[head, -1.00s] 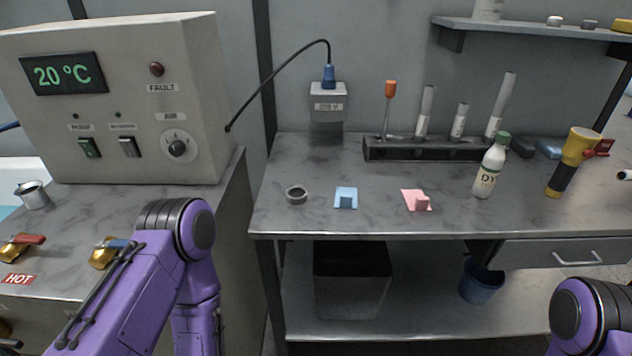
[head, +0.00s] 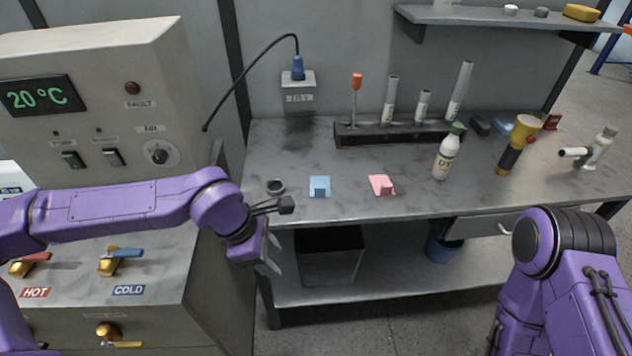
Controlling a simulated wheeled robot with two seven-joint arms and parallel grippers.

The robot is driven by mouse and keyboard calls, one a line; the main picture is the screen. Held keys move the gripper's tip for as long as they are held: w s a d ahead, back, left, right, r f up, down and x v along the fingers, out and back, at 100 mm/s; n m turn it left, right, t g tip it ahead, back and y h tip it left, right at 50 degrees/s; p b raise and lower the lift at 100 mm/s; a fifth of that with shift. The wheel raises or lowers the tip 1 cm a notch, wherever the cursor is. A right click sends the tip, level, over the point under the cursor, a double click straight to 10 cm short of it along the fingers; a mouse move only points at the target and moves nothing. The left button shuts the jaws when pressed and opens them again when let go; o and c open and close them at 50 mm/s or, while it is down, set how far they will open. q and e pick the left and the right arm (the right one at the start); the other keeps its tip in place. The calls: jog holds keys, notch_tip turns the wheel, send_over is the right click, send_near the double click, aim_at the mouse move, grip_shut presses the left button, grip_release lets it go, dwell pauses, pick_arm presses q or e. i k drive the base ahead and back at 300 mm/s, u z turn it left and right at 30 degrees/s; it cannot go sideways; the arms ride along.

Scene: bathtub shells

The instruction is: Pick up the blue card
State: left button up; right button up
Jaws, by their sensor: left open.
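The blue card (head: 319,185) lies flat on the grey workbench (head: 350,206), near its front edge, with a small raised blue tab on it. My left gripper (head: 277,258) is at the end of the purple arm coming in from the left. It is open and empty, in front of the bench's front left corner. It is apart from the card, to its left and nearer to me. Of my right arm only purple links show at the lower right; its gripper is not in view.
A dark ring (head: 275,187) lies left of the card and a pink card (head: 381,185) right of it. A rack (head: 400,133) with tubes and a screwdriver stands behind. A bottle (head: 447,153) and a yellow flashlight (head: 517,145) stand further right. Bench between the cards is clear.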

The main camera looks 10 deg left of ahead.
aim_at(319, 186)
jog(key=i, duration=0.9)
jog(key=z, duration=0.05)
